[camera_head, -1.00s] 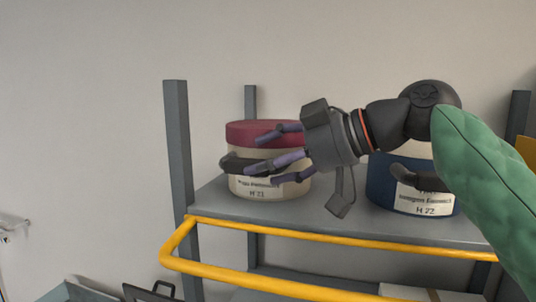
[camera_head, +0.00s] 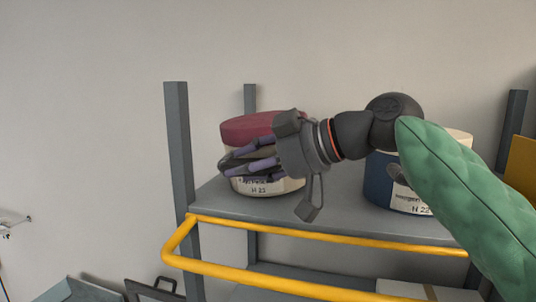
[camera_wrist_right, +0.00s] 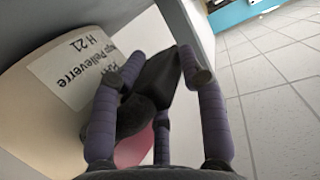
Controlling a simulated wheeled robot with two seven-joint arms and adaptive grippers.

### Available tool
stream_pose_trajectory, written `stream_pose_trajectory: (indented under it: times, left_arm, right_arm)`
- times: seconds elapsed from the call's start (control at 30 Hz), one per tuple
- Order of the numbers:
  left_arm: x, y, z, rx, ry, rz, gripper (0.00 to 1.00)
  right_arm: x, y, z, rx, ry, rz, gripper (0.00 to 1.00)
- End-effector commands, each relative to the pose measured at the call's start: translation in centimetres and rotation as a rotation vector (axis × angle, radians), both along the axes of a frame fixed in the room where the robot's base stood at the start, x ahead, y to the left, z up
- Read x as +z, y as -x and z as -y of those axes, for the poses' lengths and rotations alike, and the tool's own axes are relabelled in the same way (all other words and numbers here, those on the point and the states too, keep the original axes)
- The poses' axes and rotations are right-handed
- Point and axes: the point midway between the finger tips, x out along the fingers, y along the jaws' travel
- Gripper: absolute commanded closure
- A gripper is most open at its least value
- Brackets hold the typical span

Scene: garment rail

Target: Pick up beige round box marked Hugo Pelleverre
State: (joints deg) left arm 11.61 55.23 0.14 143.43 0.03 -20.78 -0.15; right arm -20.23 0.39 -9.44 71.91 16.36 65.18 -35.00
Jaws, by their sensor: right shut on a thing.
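The beige round box (camera_head: 283,186) with a dark red lid (camera_head: 250,128) is on the upper left of the shelf and looks slightly tilted. In the right wrist view the box (camera_wrist_right: 40,120) has a white label (camera_wrist_right: 75,72) reading "...ugo Pelleverre H 21". My right gripper (camera_head: 243,163) lies across its front. Its purple fingers are shut around a dark handle-like part (camera_wrist_right: 155,85) on the box. Whether the box's base still touches the shelf is hard to tell. My left gripper is not in view.
A dark blue and beige round box (camera_head: 393,192) stands to the right on the same grey shelf (camera_head: 350,222), partly hidden by my right arm. A yellow rail (camera_head: 330,236) runs along the shelf front. A grey post (camera_head: 177,140) stands close at the left.

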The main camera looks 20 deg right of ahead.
Motion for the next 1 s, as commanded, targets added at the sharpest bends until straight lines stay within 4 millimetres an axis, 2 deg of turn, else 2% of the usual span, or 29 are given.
stream_pose_trajectory:
  times: [0.03, 0.3, 0.57, 0.7, 0.9, 1.0]
  left_arm:
    - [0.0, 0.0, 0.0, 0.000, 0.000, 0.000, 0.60]
    - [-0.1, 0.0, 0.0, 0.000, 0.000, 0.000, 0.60]
    - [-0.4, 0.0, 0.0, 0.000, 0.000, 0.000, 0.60]
    - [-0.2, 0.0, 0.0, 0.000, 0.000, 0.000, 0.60]
    - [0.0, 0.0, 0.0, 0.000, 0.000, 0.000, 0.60]
    - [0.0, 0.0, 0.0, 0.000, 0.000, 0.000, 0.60]
  right_arm:
    - [-0.5, -0.2, -0.1, 0.002, 0.007, -0.012, 1.00]
    - [-0.6, -0.3, -0.2, 0.003, 0.010, -0.017, 1.00]
    - [0.8, -0.3, -0.2, 0.003, 0.007, -0.013, 1.00]
    - [2.7, -0.3, -0.2, 0.003, 0.006, -0.011, 1.00]
    - [7.3, 3.6, -0.4, 0.004, 0.002, -0.002, 1.00]
    - [8.8, 4.9, -0.4, 0.004, 0.003, -0.003, 1.00]
